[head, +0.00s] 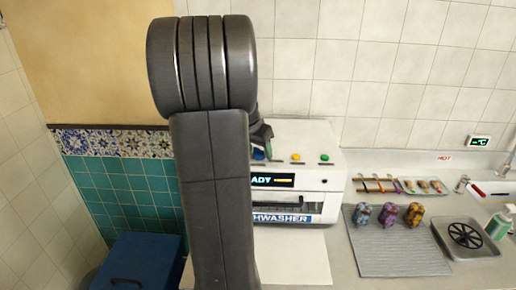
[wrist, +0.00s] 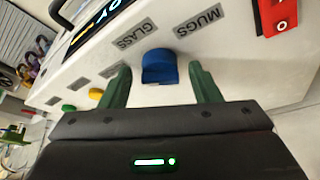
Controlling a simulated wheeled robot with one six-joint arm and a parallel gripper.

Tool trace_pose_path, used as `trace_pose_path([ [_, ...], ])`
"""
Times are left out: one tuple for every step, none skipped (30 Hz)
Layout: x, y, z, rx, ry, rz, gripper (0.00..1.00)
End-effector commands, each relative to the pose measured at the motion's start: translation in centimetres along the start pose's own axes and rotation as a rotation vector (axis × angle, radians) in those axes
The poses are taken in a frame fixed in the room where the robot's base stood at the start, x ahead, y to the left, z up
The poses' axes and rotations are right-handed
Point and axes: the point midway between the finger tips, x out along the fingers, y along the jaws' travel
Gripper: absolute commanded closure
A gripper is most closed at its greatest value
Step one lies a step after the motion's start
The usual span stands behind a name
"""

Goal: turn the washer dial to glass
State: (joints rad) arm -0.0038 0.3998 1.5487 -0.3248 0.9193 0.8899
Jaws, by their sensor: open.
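The blue washer dial (wrist: 160,68) is on the white top panel of the dishwasher (head: 325,165). The printed labels GLASS (wrist: 135,34) and MUGS (wrist: 198,21) appear upside down beyond the dial in the wrist view. Which label the dial points at I cannot tell. My gripper (wrist: 160,74) is open, with one green finger on each side of the dial and visible gaps between. In the head view my gripper (head: 262,138) is over the panel's left part, and my arm hides much of the dishwasher's left side.
The panel also has a yellow button (head: 295,157), a green button (head: 325,157) and a red switch (wrist: 277,15). A lit display (head: 272,180) is on the front. Right of the dishwasher, a grey mat (head: 395,260) holds patterned cups (head: 388,215). A blue bin (head: 140,262) stands at left.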

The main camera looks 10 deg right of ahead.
Motion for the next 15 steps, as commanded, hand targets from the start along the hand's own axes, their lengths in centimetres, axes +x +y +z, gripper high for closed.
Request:
trace_pose_path([
  [0.01, 0.0, 0.0, 0.0, 0.0, 0.0, 0.43],
  [0.01, 0.0, 0.0, 0.0, 0.0, 0.0, 0.43],
  [0.0, 0.0, 0.0, 0.0, 0.0, 0.0, 0.43],
  [0.0, 0.0, 0.0, 0.0, 0.0, 0.0, 0.43],
  [0.0, 0.0, 0.0, 0.0, 0.0, 0.0, 0.45],
  [-0.01, 0.0, 0.0, 0.0, 0.0, 0.0, 0.53],
  [-0.01, 0.0, 0.0, 0.0, 0.0, 0.0, 0.59],
  [-0.02, 0.0, 0.0, 0.0, 0.0, 0.0, 0.65],
  [-0.02, -0.01, 0.0, 0.0, 0.0, 0.0, 0.73],
  [-0.03, 0.0, 0.0, 0.0, 0.0, 0.0, 0.79],
  [-0.03, 0.0, 0.0, 0.0, 0.0, 0.0, 0.84],
  [-0.03, 0.0, 0.0, 0.0, 0.0, 0.0, 0.88],
  [-0.03, 0.0, 0.0, 0.0, 0.0, 0.0, 0.88],
  [-0.03, 0.0, 0.0, 0.0, 0.0, 0.0, 0.88],
  [-0.03, -0.01, 0.0, 0.001, 0.0, 0.001, 0.88],
])
